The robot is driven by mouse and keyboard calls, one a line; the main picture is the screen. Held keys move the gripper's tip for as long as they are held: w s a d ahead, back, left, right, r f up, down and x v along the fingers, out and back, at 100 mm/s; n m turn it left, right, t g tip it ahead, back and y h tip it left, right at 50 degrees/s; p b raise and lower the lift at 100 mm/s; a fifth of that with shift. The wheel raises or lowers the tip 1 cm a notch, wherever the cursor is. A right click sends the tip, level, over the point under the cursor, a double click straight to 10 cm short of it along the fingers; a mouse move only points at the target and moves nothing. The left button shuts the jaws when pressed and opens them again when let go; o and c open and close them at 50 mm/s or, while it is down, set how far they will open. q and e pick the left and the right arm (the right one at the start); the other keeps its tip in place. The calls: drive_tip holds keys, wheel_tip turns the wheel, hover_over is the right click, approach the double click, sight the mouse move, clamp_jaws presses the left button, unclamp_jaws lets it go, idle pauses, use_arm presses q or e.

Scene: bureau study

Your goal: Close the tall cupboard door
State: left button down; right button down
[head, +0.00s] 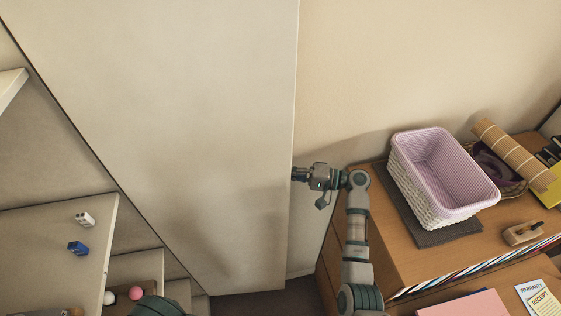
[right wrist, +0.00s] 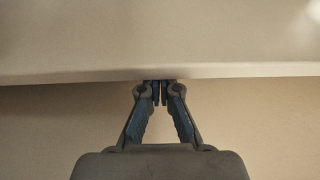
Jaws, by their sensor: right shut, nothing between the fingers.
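The tall cupboard door (head: 190,130) is a large cream panel in the head view. It stands open, with shelves of the cupboard showing to its left. My right gripper (head: 297,174) is at the door's right edge, low down. In the right wrist view the door (right wrist: 160,40) fills the top, and my right gripper (right wrist: 160,88) is shut and empty, its fingertips at the door's edge. I cannot tell whether they touch it. A bit of my left arm shows at the bottom of the head view; its gripper is not clearly visible.
A cupboard shelf (head: 50,245) holds a white block (head: 85,219) and a blue block (head: 78,248). To the right, a wooden bureau (head: 420,262) carries a lilac-lined basket (head: 445,175), a rolled bamboo mat (head: 512,152) and papers. Dark floor shows below the door.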

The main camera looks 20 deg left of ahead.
drive_tip(key=shift+s+d, duration=0.35)
drive_tip(key=shift+s, duration=0.15)
drive_tip(key=shift+s+d+f, duration=0.1)
drive_tip(key=shift+s+d, duration=0.15)
drive_tip(key=shift+s, duration=0.2)
drive_tip(key=shift+s+d, duration=0.35)
drive_tip(key=shift+s, duration=0.5)
drive_tip(key=shift+s+d, duration=0.35)
drive_tip(key=shift+s, duration=0.75)
drive_tip(key=shift+s+d, duration=0.3)
drive_tip(key=shift+s, duration=0.45)
drive_tip(key=shift+s+d, duration=0.3)
drive_tip(key=shift+s, duration=0.45)
drive_tip(key=shift+s+d, duration=0.3)
drive_tip(key=shift+s, duration=0.45)
